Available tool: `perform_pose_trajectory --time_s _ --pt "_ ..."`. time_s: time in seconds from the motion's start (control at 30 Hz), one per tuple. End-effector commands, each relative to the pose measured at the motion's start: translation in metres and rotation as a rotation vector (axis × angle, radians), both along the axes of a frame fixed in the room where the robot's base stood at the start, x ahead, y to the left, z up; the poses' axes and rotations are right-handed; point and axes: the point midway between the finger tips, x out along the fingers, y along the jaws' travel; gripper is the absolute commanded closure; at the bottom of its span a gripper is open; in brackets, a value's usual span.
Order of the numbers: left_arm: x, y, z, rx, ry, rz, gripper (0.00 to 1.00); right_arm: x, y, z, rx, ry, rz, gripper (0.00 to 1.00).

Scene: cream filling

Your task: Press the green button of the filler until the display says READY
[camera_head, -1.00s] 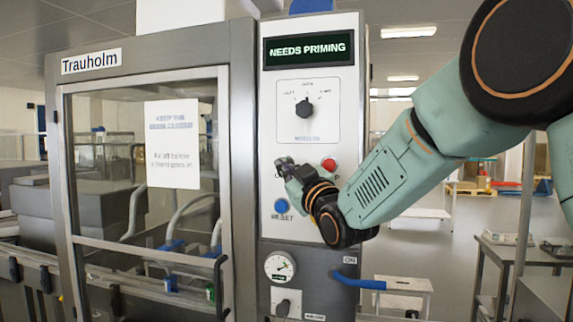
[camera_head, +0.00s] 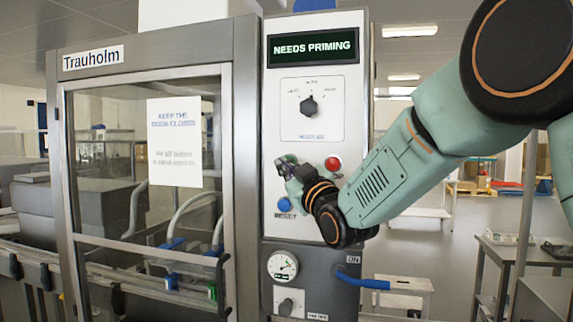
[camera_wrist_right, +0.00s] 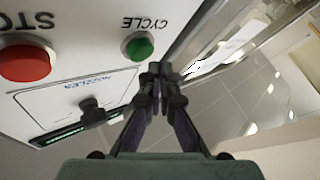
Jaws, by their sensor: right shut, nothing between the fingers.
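The filler's display (camera_head: 313,47) reads NEEDS PRIMING at the top of its white panel. In the right wrist view the picture is upside down; the green CYCLE button (camera_wrist_right: 140,47) shows on the panel just beside my right fingertips (camera_wrist_right: 160,72). I cannot tell whether they touch the panel. In the head view the green button is hidden behind my right gripper (camera_head: 286,166), which is shut and empty in front of the panel, left of the red STOP button (camera_head: 333,163). My left gripper is out of view.
The blue RESET button (camera_head: 284,204) is below my right gripper and the nozzle knob (camera_head: 308,106) is above it. A glazed door (camera_head: 150,190) is left of the panel. A blue-handled lever (camera_head: 362,282) and gauge (camera_head: 283,265) sit lower down.

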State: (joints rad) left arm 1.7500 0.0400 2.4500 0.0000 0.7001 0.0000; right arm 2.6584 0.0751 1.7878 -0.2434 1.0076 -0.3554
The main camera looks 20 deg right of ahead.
Motion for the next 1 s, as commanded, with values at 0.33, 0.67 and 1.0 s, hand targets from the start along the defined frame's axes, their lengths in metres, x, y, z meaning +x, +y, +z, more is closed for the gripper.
perform_pose_trajectory --time_s 0.33,0.67,1.0 --pt "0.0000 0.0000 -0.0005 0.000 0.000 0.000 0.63 0.0036 -0.0055 0.0006 0.001 0.000 -0.001 1.00" --pt "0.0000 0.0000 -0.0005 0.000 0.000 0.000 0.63 0.0049 -0.0070 0.0009 0.000 0.000 0.000 1.00" --pt "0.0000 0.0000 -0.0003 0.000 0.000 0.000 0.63 0.0066 -0.0081 0.0009 0.000 0.000 0.000 1.00"
